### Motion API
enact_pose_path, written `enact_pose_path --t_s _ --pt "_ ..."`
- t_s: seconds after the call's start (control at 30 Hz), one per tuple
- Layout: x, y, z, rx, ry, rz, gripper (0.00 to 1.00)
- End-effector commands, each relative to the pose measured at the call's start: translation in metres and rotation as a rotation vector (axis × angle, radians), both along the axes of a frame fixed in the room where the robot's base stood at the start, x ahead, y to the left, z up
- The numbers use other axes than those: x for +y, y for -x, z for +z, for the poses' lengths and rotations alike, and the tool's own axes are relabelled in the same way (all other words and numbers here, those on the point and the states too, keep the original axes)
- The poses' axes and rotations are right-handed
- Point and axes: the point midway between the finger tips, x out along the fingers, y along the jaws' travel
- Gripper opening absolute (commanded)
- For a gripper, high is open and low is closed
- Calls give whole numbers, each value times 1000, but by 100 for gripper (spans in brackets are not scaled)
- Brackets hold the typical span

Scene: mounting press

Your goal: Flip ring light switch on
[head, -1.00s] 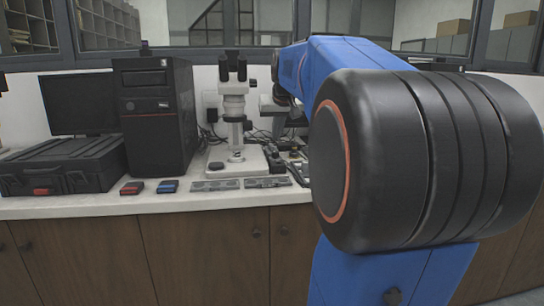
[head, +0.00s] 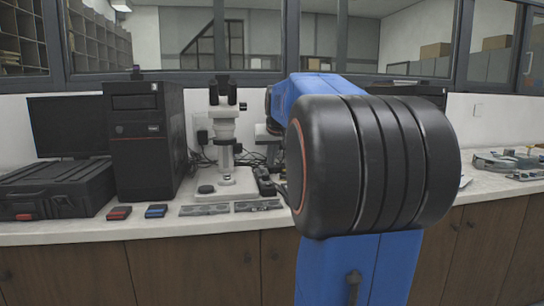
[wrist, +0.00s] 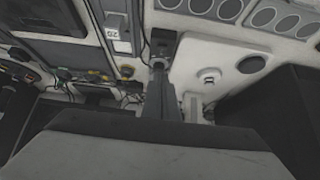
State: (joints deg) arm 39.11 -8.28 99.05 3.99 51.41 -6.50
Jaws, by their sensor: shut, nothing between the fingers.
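The microscope (head: 224,130) stands on its white base (head: 235,185) at the middle of the bench, left of my arm. A small black box (head: 265,182) sits at the right edge of that base; it also shows at the top of the wrist view (wrist: 163,42). It may carry the ring light switch, but I cannot make out a switch or its position. My gripper (wrist: 160,68) is shut and empty, its tips pointing at the black box. I cannot tell whether they touch it. In the head view my own arm hides the gripper.
A black computer tower (head: 150,140) and a black case (head: 58,190) stand to the left. Two grey trays (head: 230,208) and red and blue small boxes (head: 118,213) lie along the front edge. Cables run behind the microscope. Circuit boards (head: 505,160) lie at right.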

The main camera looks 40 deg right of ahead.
Motion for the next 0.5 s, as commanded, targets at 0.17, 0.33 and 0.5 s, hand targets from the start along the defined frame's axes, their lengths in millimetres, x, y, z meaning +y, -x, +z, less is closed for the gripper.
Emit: enact_pose_path --t_s 0.17,0.33,0.5 --pt "-11 -16 -27 2 -2 0 0" --pt "-19 -28 -49 2 -1 0 0" --pt "-17 -25 -71 0 -1 -1 0"
